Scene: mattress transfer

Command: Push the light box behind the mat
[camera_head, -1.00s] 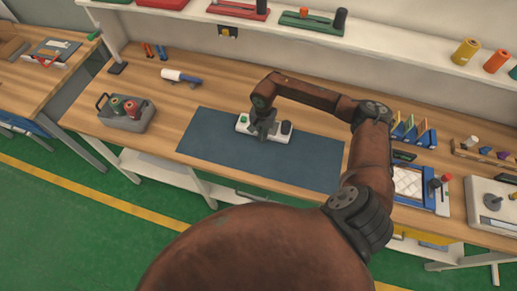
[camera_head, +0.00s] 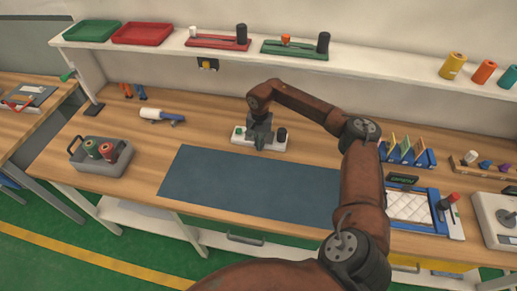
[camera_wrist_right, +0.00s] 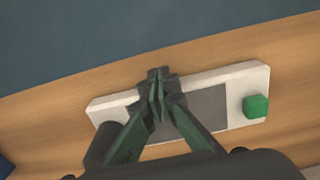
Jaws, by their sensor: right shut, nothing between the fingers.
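The light box (camera_head: 272,147) is a flat white block with a green button on its left and a black cylinder on its right. It rests on the wooden table just behind the dark blue mat (camera_head: 245,186). In the right wrist view the light box (camera_wrist_right: 240,78) lies below the mat (camera_wrist_right: 120,40), with a strip of bare wood between them. My right gripper (camera_wrist_right: 158,80) is shut and empty, its tips at the box's mat-side edge; contact is hard to tell. My right gripper (camera_head: 260,141) covers the middle of the box in the head view. My left gripper is out of view.
A grey bin with spools (camera_head: 118,160) and a white-and-blue tool (camera_head: 161,115) stand left. A blue rack (camera_head: 408,157) and a framed white pad (camera_head: 408,207) stand right. A shelf (camera_head: 350,62) runs above the back. Wood is clear left of the box.

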